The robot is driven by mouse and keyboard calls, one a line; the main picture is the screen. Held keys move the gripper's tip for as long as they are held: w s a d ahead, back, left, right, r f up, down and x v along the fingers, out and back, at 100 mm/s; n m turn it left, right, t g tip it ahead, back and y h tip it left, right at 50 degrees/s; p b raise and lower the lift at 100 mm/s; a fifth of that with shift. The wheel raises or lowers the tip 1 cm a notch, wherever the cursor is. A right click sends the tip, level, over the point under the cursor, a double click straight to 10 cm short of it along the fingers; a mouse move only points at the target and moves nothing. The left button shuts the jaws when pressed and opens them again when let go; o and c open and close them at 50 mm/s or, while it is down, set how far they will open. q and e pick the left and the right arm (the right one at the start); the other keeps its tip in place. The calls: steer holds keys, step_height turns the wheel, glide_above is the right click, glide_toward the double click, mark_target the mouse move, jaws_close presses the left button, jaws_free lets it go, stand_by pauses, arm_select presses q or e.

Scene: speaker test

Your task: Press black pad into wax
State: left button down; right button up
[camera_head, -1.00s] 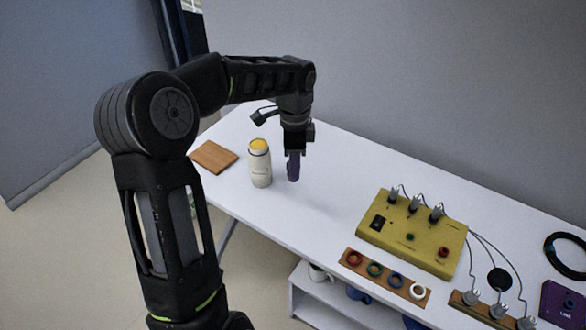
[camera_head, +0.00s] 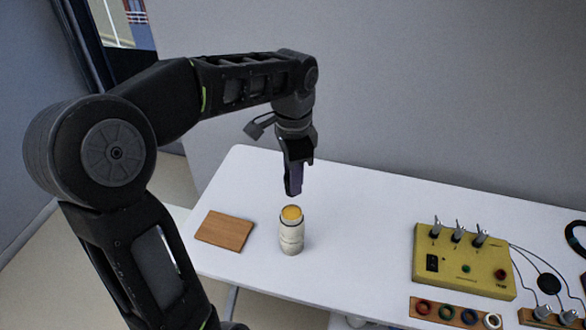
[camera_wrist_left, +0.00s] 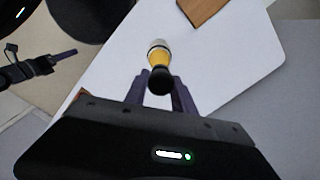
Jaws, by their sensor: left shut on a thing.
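A pale cylindrical jar (camera_head: 291,238) stands upright on the table with yellow wax (camera_head: 291,212) at its top. In the left wrist view the wax (camera_wrist_left: 158,58) and jar show just beyond my fingers. My left gripper (camera_head: 293,188) points down above the jar, apart from it in the head view. Its purple fingers are shut on a dark round-ended thing, the black pad (camera_wrist_left: 160,82). The pad is hard to make out in the head view. A dark gripper with a purple finger, apparently my right one (camera_wrist_left: 58,56), shows at the left of the wrist view, its opening unclear.
A brown board (camera_head: 225,231) lies left of the jar. A yellow box with switches (camera_head: 462,262) and a strip of coloured rings (camera_head: 455,313) are at the right. The white table (camera_head: 365,225) is clear between jar and box.

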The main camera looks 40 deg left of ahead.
arm_select(q)
steer(key=shift+s+a, duration=0.1)
steer(key=shift+s, duration=0.1)
steer(key=shift+w+d, duration=0.1)
steer(key=shift+d, duration=0.2)
steer(key=shift+a, duration=0.1)
steer(key=shift+a, duration=0.1)
steer(key=shift+f, duration=0.2)
step_height(320, 180, down, 6)
steer(key=b, duration=0.5)
steer(key=shift+r, duration=0.25)
steer(key=shift+f, duration=0.1)
steer(key=shift+f+b, duration=0.35)
steer(key=shift+f, duration=0.1)
stand_by(0.4)
steer(key=shift+f, duration=0.1)
stand_by(1.2)
